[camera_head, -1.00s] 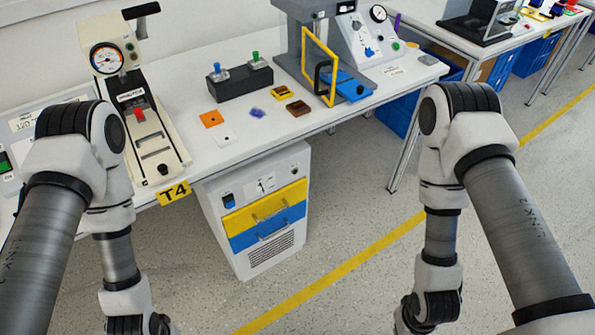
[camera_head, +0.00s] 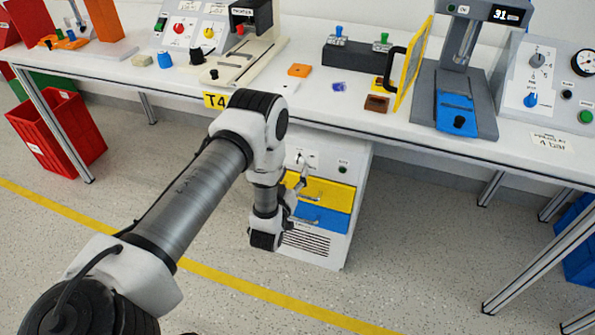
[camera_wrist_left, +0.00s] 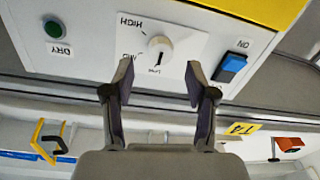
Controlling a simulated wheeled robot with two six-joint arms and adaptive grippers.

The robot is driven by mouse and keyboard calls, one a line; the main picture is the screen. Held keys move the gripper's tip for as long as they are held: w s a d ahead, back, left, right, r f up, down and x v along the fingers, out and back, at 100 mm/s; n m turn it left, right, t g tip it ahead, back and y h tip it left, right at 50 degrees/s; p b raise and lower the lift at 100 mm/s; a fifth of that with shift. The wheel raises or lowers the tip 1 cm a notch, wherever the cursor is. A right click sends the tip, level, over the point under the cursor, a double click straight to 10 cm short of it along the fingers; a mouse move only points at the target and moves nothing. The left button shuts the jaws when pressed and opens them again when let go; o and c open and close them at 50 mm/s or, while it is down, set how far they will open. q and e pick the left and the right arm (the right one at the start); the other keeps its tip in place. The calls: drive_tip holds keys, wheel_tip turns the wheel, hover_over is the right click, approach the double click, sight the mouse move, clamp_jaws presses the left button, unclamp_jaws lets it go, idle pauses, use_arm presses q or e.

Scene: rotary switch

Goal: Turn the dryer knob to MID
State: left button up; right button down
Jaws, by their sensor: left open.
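The dryer (camera_head: 340,225) is a white cabinet under the table. Its knob (camera_wrist_left: 160,47) is white and round, with a dark pointer line, on a white plate in the left wrist view, where the lettering appears upside down. The pointer faces down in that view, toward the label that seems to read LOW. The MID label (camera_wrist_left: 126,57) is left of the knob, partly behind a finger, and HIGH is at upper left. My left gripper (camera_wrist_left: 159,77) is open and empty, its fingers apart in front of the knob. In the head view my left gripper (camera_head: 302,178) is small beside the dryer front. My right gripper is out of view.
A blue switch (camera_wrist_left: 230,67) and a green DRY button (camera_wrist_left: 53,29) flank the knob plate. Yellow (camera_head: 335,193) and blue (camera_head: 325,218) drawers lie below. The table edge (camera_head: 400,145) overhangs the dryer. Open floor lies in front.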

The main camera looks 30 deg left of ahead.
sight(298, 164)
use_arm(q)
drive_tip(key=x, duration=0.3)
drive_tip(key=shift+a+f, duration=0.1)
drive_tip(key=shift+w, duration=0.35)
clamp_jaws()
drive_tip(key=shift+m, duration=0.5)
drive_tip(key=m+p, duration=0.2)
drive_tip(key=m, duration=0.3)
drive_tip(key=shift+m, duration=0.3)
drive_tip(key=m+p, duration=0.1)
drive_tip(key=m, duration=0.4)
drive_tip(key=shift+m+p, duration=0.3)
drive_tip(key=shift+p, duration=0.05)
